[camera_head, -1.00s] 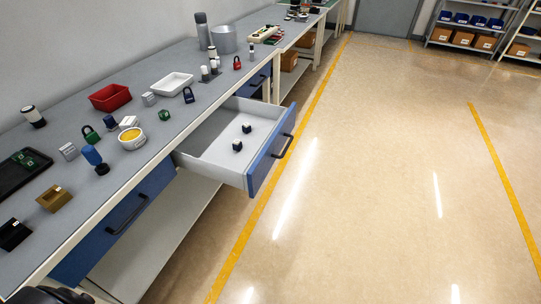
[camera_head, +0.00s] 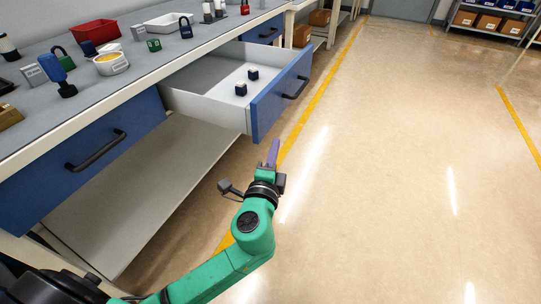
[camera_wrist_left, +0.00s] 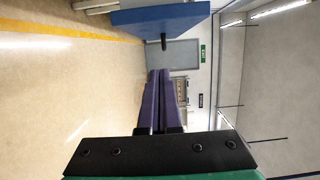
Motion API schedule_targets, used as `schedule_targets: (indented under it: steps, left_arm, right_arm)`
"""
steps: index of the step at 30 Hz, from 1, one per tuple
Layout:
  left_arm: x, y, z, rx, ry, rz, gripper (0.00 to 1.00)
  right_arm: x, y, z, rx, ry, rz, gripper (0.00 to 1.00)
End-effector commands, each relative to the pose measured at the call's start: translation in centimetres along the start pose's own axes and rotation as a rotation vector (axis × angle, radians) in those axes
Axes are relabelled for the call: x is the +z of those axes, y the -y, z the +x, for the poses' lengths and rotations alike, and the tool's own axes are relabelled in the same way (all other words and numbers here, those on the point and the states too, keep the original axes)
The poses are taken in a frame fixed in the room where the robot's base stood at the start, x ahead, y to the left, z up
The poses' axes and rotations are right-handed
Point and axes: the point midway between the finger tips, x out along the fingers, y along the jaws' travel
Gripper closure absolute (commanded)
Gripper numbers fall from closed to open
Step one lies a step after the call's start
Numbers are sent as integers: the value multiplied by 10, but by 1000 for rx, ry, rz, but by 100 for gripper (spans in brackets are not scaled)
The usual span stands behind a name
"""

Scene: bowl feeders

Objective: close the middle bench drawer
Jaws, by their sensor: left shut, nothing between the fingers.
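The middle bench drawer (camera_head: 280,97) stands pulled out from the bench, with a blue front, a black bar handle (camera_head: 296,88) and a pale inside. Two small dark blocks with white tops (camera_head: 247,82) lie in it. My left gripper (camera_head: 272,150) is shut and empty, below and in front of the drawer's near front corner, apart from it. In the left wrist view the shut purple fingers (camera_wrist_left: 158,98) point ahead, and the blue drawer front (camera_wrist_left: 160,18) shows at the top. My right gripper is not in view.
The bench top (camera_head: 135,75) carries a red tray (camera_head: 96,32), a white tray (camera_head: 167,21), padlocks and a yellow-filled tub (camera_head: 110,64). A nearer blue drawer (camera_head: 85,160) is shut. A lower shelf (camera_head: 150,190) runs beneath. The floor to the right is clear.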

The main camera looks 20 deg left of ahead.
Motion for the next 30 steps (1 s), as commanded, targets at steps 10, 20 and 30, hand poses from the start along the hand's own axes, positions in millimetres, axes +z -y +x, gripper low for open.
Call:
schedule_targets:
  steps: [10, 20, 30]
  left_arm:
    - [16, -1, 64, 2, 1, 2, 100]
    - [39, -1, 69, 3, -1, -2, 100]
    - [42, -2, 70, 3, 0, -2, 100]
  right_arm:
    - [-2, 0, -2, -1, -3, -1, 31]
    - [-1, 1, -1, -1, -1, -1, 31]
    - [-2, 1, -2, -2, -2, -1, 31]
